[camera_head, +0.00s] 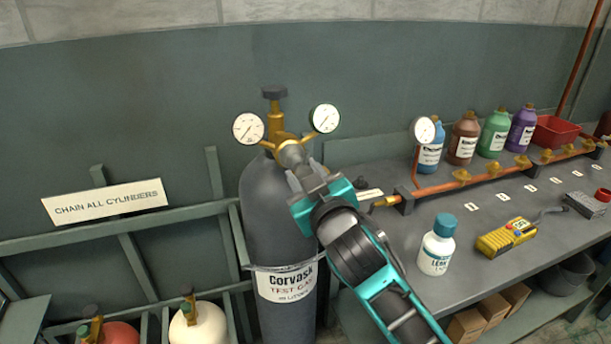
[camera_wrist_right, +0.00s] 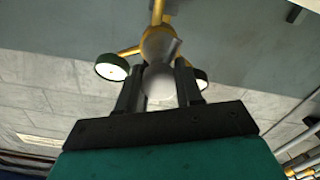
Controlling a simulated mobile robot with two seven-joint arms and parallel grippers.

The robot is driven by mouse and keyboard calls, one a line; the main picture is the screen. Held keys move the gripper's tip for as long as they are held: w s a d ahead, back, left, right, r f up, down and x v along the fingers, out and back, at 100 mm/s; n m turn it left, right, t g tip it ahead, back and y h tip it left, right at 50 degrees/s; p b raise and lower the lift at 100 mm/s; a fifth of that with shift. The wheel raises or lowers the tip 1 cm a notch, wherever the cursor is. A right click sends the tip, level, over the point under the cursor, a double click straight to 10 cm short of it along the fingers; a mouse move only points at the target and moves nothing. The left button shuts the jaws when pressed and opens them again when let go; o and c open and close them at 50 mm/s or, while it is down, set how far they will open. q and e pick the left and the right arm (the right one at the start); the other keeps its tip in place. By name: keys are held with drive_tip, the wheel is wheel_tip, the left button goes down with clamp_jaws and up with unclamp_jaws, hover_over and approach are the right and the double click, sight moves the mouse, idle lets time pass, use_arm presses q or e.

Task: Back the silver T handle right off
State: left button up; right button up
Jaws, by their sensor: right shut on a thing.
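The dark grey Corvask test gas cylinder (camera_head: 275,225) stands upright with a brass valve (camera_head: 275,118) and a regulator with two gauges (camera_head: 248,128) (camera_head: 326,117) on top. My right gripper (camera_head: 306,174) is at the front of the regulator, its fingers either side of the silver T handle and shut on it. In the right wrist view the rounded silver T handle (camera_wrist_right: 158,82) shows between the two dark fingers, with the brass regulator body (camera_wrist_right: 158,42) beyond it. The fingers hide much of the handle in the head view. My left gripper is not in view.
A bench (camera_head: 465,265) to the right carries a copper manifold pipe (camera_head: 435,187), a white bottle with a teal cap (camera_head: 437,245), a yellow meter (camera_head: 506,237) and several coloured bottles. A green rack rail (camera_head: 120,228) runs left of the cylinder, above smaller cylinders (camera_head: 198,322).

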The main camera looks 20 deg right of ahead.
drive_tip(key=n, duration=0.4)
drive_tip(key=shift+n, duration=0.3)
drive_tip(key=n, duration=0.5)
drive_tip(key=shift+n, duration=0.3)
drive_tip(key=n, duration=1)
drive_tip(key=shift+f, duration=0.1)
drive_tip(key=o, duration=1)
drive_tip(key=shift+o, duration=0.2)
